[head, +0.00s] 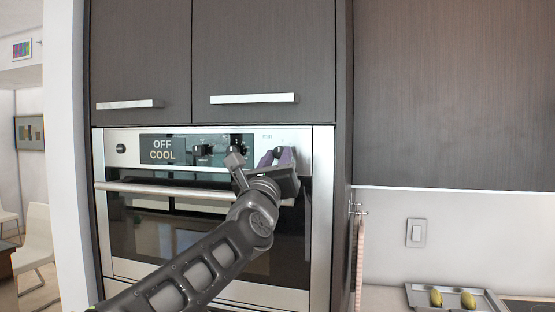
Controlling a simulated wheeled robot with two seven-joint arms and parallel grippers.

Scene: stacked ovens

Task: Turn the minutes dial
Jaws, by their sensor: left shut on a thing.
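The oven's control panel (215,138) is a silver strip with several dark knobs and a display (162,149) that reads OFF COOL. The minutes dial (277,152) is at the right of the panel, below a small "min" label. My left gripper (276,156) is in front of it, with one purple-tipped finger on each side, shut on the dial. The fingers and wrist hide most of the dial, so its angle cannot be read. My right gripper is not in view.
A dark knob (237,146) is just left of my wrist, and another (203,150) is farther left. The oven handle (165,191) runs below the panel, behind my arm. Cabinet doors (262,50) are above. A tray (456,298) with yellow items stands at lower right.

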